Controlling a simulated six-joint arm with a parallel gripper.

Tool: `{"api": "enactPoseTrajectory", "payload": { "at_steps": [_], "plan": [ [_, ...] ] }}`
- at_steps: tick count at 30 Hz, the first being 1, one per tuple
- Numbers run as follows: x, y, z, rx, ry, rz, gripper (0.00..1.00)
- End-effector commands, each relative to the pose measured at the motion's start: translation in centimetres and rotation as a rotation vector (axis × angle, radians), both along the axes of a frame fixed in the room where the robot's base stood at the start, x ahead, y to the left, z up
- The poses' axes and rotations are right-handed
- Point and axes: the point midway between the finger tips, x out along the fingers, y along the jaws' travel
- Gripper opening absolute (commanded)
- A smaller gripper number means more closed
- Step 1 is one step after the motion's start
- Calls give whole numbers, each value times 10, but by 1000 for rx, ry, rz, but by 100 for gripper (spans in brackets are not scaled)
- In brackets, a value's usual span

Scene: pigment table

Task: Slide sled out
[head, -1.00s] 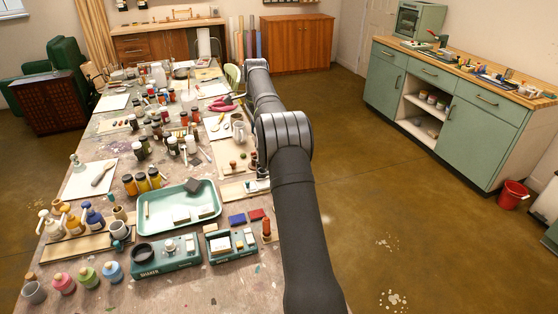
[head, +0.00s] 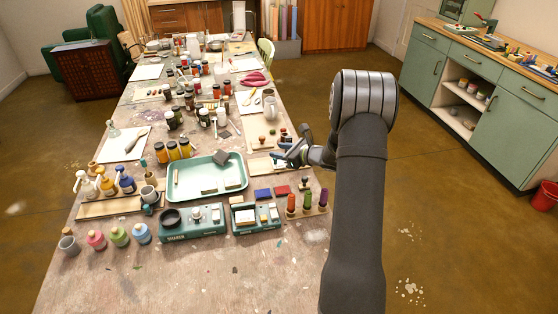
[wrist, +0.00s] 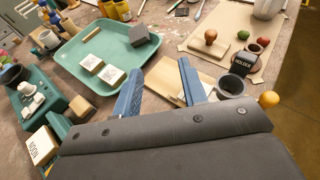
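I cannot tell for sure which part is the sled. Two teal devices stand at the table's near edge: a wider one (head: 192,234) with a black ring and a white knob, and a smaller one (head: 256,227) holding pale and yellow blocks. In the wrist view a teal device with white knobs (wrist: 36,104) is at the left, beside a block lettered MOON (wrist: 41,148). My gripper (head: 290,154) is above the table's right side, right of the teal tray. In the wrist view its two blue fingers (wrist: 160,68) are apart, with nothing between them, over a pale wooden board (wrist: 166,86).
The teal tray (head: 179,193) holds pale blocks and a dark block. A dark cup (wrist: 231,85) and a HOLDER block (wrist: 244,65) are right of my fingers. Bottles and jars crowd the far table.

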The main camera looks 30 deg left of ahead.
Motion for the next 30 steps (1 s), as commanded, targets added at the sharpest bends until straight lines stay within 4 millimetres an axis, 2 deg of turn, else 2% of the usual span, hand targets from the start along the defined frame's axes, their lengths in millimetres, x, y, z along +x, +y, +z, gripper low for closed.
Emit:
{"api": "enactPoseTrajectory", "payload": {
  "at_steps": [3, 6, 9, 12, 17, 24, 30],
  "plan": [
    [1, -32, -20, -9, 57, -172, 39],
    [0, -52, -32, -26, 87, -272, 39],
    [-1, -64, -40, -37, 107, -330, 39],
    [0, -66, -44, -43, 114, -352, 39],
    [6, -50, -52, -43, 113, -350, 39],
    [23, -8, -70, -42, 114, -349, 39],
    [35, 20, -82, -42, 113, -350, 39]
  ]
}}
